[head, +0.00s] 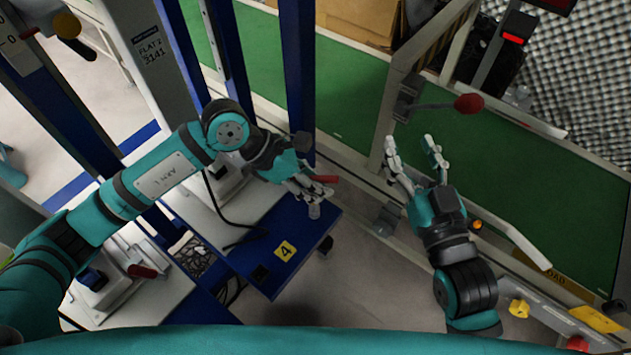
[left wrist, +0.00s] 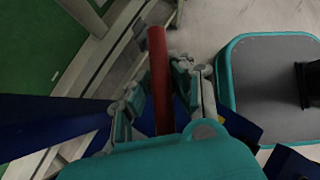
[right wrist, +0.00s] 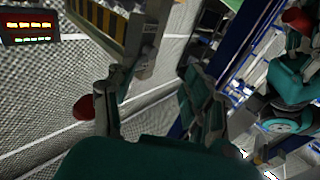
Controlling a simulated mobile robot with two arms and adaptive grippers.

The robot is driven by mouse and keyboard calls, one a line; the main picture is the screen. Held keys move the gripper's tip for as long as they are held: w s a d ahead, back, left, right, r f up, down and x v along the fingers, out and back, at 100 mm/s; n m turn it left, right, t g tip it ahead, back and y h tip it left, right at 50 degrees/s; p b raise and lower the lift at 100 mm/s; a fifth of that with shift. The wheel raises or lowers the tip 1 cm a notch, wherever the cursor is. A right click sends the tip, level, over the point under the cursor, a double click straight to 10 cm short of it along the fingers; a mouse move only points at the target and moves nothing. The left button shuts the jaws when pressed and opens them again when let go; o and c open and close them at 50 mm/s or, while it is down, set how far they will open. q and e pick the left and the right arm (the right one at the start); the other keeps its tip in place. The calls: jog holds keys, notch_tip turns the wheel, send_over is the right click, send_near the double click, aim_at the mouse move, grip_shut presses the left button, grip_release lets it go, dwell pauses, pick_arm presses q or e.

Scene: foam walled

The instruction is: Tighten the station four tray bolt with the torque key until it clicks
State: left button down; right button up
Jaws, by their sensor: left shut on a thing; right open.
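My left gripper (head: 312,187) is shut on a red-handled tool, which looks like the torque key (head: 324,179). Its red shaft also stands between the fingers in the left wrist view (left wrist: 158,75). They are over the corner of the blue station four tray (head: 262,272), which carries a yellow label with a 4 (head: 285,250). A small pale round part (head: 314,211) shows just below the fingers; I cannot tell whether it is the bolt or touches the key. My right gripper (head: 413,160) is open and empty, its fingers pointing up beside the rail post.
A lever with a red knob (head: 468,103) juts out near my right gripper, before the green conveyor (head: 540,190). Blue posts (head: 298,70) rise behind my left gripper. A white fixture with a red handle (head: 142,271) sits at left. Grey floor (head: 350,285) is open between the arms.

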pick_arm(q)
jog(key=shift+f, duration=0.25)
pick_arm(e)
jog(key=shift+s+a+r+t, duration=0.1)
jog(key=shift+r+t, duration=0.5)
jog(key=shift+r, duration=0.25)
pick_arm(q)
jog(key=shift+d+f+b, duration=0.1)
jog(key=shift+b, duration=0.2)
pick_arm(e)
jog(key=shift+r, duration=0.25)
jog(key=shift+r+t, duration=0.2)
jog(key=shift+t, duration=0.1)
pick_arm(q)
jog(key=shift+f, duration=0.1)
pick_arm(e)
jog(key=shift+a+r, duration=0.1)
jog(key=shift+r, duration=0.05)
